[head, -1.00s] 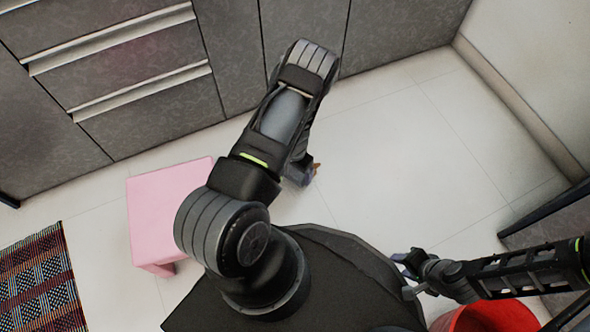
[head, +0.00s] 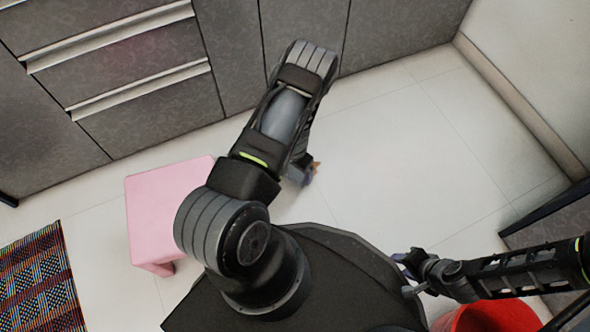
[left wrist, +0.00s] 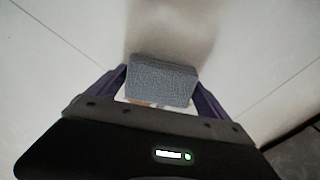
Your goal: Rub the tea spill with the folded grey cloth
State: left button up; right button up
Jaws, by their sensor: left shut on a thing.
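The folded grey cloth (left wrist: 162,80) is between the fingers of my left gripper in the left wrist view. My left gripper (head: 303,172) is shut on it, low over the pale tiled floor in the head view, where my arm hides most of it. A small orange-brown patch shows just under the cloth's near edge in the left wrist view; I cannot tell what it is. A faint brownish shade lies on the floor beyond the cloth; I cannot tell spill from shadow. My right gripper (head: 402,274) is open and empty at the lower right, with its fingers apart.
A pink stool (head: 165,212) stands left of my left arm. A red bucket (head: 490,318) is below my right arm. A woven mat (head: 40,280) lies at the lower left. Grey cabinets (head: 120,80) line the back. The floor right of my left gripper is clear.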

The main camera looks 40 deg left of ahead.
pick_arm(q)
jog(key=shift+f+b, duration=0.45)
jog(key=shift+f, duration=0.1)
jog(key=shift+w, duration=0.15)
jog(key=shift+w+d+b, duration=0.45)
jog(key=shift+w+d, duration=0.05)
jog(key=shift+w, duration=0.35)
jog(key=shift+w+d+r, duration=0.15)
jog(key=shift+w+d, duration=0.1)
jog(key=shift+w, duration=0.2)
jog(key=shift+w+d+f+b, duration=0.15)
jog(key=shift+w+d+b, duration=0.1)
jog(key=shift+w+b, duration=0.3)
jog(key=shift+w+d+f+b, duration=0.1)
jog(key=shift+w+d+b, duration=0.15)
jog(key=shift+w+b, duration=0.2)
jog(key=shift+w+d+r, duration=0.1)
jog(key=shift+w+d, duration=0.15)
jog(key=shift+w, duration=0.2)
